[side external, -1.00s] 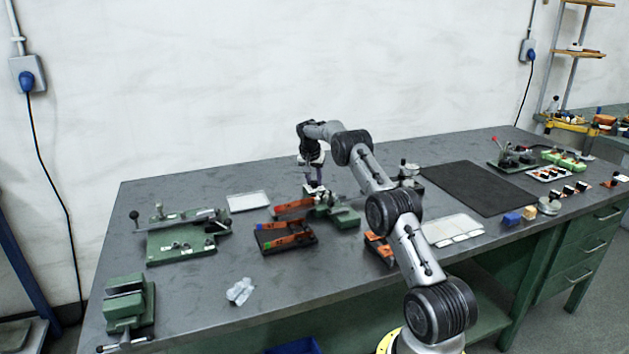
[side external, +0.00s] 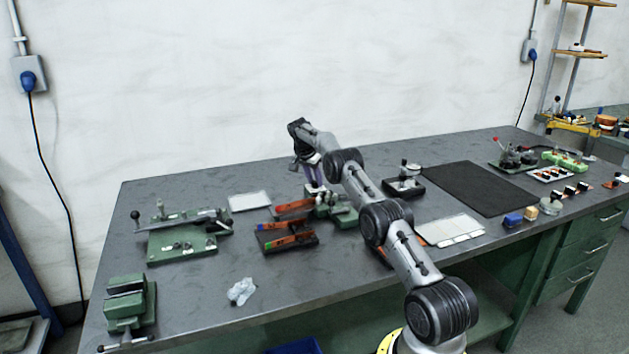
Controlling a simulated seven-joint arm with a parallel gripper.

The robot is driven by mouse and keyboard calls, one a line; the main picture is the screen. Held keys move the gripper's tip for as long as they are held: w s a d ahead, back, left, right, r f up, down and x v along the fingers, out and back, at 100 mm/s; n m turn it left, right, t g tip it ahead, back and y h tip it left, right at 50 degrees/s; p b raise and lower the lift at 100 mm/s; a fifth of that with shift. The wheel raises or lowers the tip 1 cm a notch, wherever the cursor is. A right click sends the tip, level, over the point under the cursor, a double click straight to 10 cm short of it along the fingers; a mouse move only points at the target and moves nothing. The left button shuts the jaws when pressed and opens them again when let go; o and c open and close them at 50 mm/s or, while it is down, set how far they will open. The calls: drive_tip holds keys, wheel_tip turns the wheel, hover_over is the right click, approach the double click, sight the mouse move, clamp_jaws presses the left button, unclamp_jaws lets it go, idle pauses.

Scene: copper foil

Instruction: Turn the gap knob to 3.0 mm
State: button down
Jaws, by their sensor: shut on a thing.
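The green gap device (side external: 345,214) stands near the middle of the bench, with an orange copper-coloured strip (side external: 294,207) at its left. My gripper (side external: 316,189) points down at the top of this device, at its back left part. It is shut on what appears to be the gap knob, which is too small and too covered by the fingers to make out. The knob's scale and its reading cannot be read from this view.
A dark tray with orange strips (side external: 287,240) lies in front of the device. A green plate fixture with a lever (side external: 183,240) and a green vise (side external: 127,304) stand at left. A black mat (side external: 478,188) lies at right. Crumpled clear film (side external: 241,291) lies in front.

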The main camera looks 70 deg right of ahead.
drive_tip(key=c, duration=0.6)
unclamp_jaws()
drive_tip(key=s+v, duration=0.1)
drive_tip(key=v, duration=1.2)
drive_tip(key=shift+w+r, duration=0.4)
drive_tip(key=shift+w, duration=0.1)
